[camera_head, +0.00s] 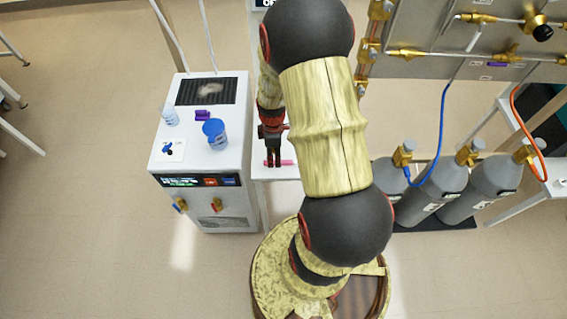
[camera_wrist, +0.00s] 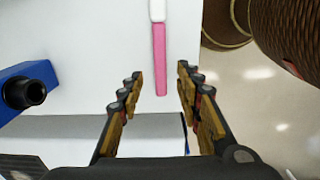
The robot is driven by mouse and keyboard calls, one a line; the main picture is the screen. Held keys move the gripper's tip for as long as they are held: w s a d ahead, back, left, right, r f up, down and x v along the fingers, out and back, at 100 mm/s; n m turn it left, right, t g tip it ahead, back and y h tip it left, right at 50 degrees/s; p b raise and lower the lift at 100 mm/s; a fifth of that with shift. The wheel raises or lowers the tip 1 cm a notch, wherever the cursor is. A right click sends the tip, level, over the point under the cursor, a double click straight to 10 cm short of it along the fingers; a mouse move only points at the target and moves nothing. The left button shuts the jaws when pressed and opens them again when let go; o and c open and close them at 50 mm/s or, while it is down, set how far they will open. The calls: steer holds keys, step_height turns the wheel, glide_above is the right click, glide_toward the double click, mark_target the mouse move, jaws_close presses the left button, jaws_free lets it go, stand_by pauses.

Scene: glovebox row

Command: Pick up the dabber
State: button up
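The dabber is probably the pink stick with a white end (camera_wrist: 160,55), lying on a white surface (camera_wrist: 85,45) in the wrist view. In the head view a pink piece (camera_head: 287,162) of it shows beside my gripper (camera_head: 272,155). In the wrist view my gripper (camera_wrist: 160,72) is open. Its two fingers stand apart, and the pink end lies in the gap between them in the picture. Nothing is held. I cannot tell how far the fingertips are above the surface.
A blue block with a black round opening (camera_wrist: 28,88) is left of the stick. In the head view a white machine (camera_head: 195,157) bearing a blue-lidded cup (camera_head: 215,138) stands left of my arm. Grey gas cylinders (camera_head: 440,190) stand on the right.

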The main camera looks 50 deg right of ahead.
mark_target(282, 163)
step_height(282, 163, down, 3)
steer(key=shift+r, duration=0.1)
steer(key=shift+s, duration=0.1)
jaws_close()
stand_by(0.4)
